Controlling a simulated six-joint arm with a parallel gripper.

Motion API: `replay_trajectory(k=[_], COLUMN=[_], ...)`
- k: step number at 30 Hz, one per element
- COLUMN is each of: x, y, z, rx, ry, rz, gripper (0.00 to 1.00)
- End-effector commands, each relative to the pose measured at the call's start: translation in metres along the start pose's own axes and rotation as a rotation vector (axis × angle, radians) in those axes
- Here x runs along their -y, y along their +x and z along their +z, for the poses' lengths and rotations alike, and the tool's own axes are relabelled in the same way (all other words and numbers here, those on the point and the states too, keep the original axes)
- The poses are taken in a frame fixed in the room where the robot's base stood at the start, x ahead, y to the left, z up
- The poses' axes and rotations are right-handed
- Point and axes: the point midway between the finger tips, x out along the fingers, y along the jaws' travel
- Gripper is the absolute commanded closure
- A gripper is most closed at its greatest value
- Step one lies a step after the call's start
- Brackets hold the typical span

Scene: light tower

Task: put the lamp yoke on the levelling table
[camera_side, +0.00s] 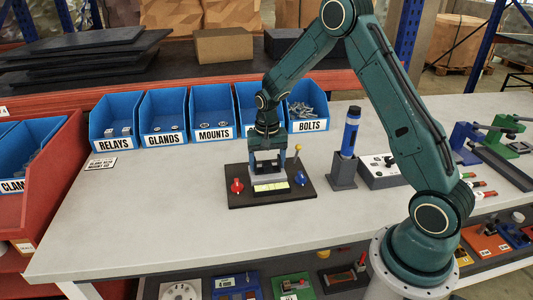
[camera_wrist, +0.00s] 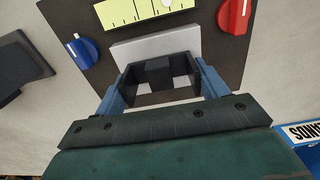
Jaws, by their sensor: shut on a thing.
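The levelling table is a dark base plate (camera_side: 240,199) with a red knob (camera_side: 237,186), a blue knob (camera_side: 300,178) and a pale yellow scale strip (camera_side: 270,186). It also shows in the wrist view, with its grey block (camera_wrist: 145,47) in front of my fingers. My gripper (camera_side: 267,160) points down over the grey block. In the wrist view my gripper (camera_wrist: 160,82) has its blue fingers shut on a dark, notched piece, the lamp yoke (camera_wrist: 158,72). The yoke is right at the grey block; I cannot tell whether it touches. Its underside is hidden.
Blue bins (camera_side: 212,112) labelled relays, glands, mounts and bolts line the back. A yellow-topped stick (camera_side: 297,149) rises close beside my gripper. The front left bench is clear.

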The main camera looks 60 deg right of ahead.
Motion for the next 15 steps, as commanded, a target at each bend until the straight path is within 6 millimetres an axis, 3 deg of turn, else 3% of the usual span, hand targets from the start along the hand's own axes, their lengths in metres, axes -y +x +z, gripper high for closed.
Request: replay_trajectory(k=[1, 4, 15], x=[-0.0001, -0.0001, 0.0000], y=[0.0010, 0.0007, -0.0009], z=[0.0002, 0.0002, 0.0000], rx=[0.001, 0.000, 0.000], ry=[0.000, 0.000, 0.000], rz=[0.000, 0.000, 0.000], gripper=[0.26, 0.06, 0.06])
